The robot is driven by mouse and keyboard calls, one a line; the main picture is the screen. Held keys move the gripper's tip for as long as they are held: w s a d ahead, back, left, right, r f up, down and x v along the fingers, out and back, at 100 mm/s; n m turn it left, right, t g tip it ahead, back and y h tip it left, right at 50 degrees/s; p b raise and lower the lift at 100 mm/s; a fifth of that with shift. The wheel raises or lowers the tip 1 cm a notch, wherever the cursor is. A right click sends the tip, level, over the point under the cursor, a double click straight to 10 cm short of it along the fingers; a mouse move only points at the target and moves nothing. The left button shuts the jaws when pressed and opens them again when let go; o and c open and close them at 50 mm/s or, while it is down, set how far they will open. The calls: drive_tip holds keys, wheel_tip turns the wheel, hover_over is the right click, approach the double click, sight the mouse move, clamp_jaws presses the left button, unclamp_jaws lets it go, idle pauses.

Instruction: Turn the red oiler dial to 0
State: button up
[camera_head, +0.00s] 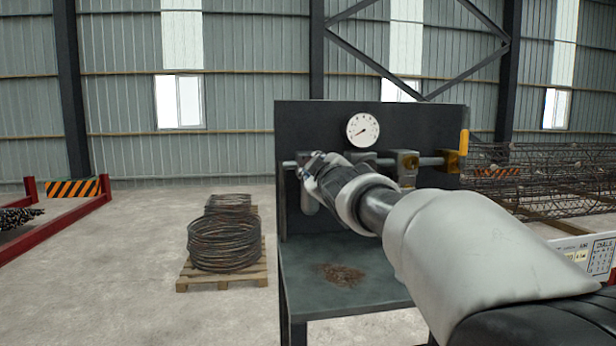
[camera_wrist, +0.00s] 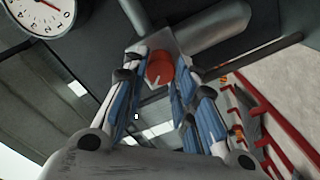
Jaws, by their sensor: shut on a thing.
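The red oiler dial (camera_wrist: 160,69) shows in the wrist view, a small round red knob with a white mark pointing toward the bottom of the picture. It sits on a grey metal block under a grey cylinder (camera_wrist: 212,27). My gripper (camera_wrist: 157,60) has its blue-padded fingers shut on the dial, one on each side. In the head view my gripper (camera_head: 309,176) is at the left end of the pipe on the dark panel (camera_head: 300,125). The dial is hidden there behind my gripper. Any numbers around the dial cannot be read.
A round white gauge (camera_head: 362,130) is on the panel; it also shows in the wrist view (camera_wrist: 42,12). The bench (camera_head: 300,280) has a rusty patch. Wire coils (camera_head: 224,245) stand left on a pallet.

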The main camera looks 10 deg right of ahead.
drive_tip(key=shift+n, duration=0.5)
idle(0.3)
drive_tip(key=o, duration=1.1)
drive_tip(key=shift+c, duration=0.2)
drive_tip(key=shift+s, duration=0.1)
drive_tip(key=s, duration=1.2)
drive_tip(key=shift+d+r, duration=0.15)
drive_tip(key=shift+r, duration=0.05)
drive_tip(key=shift+w, duration=0.1)
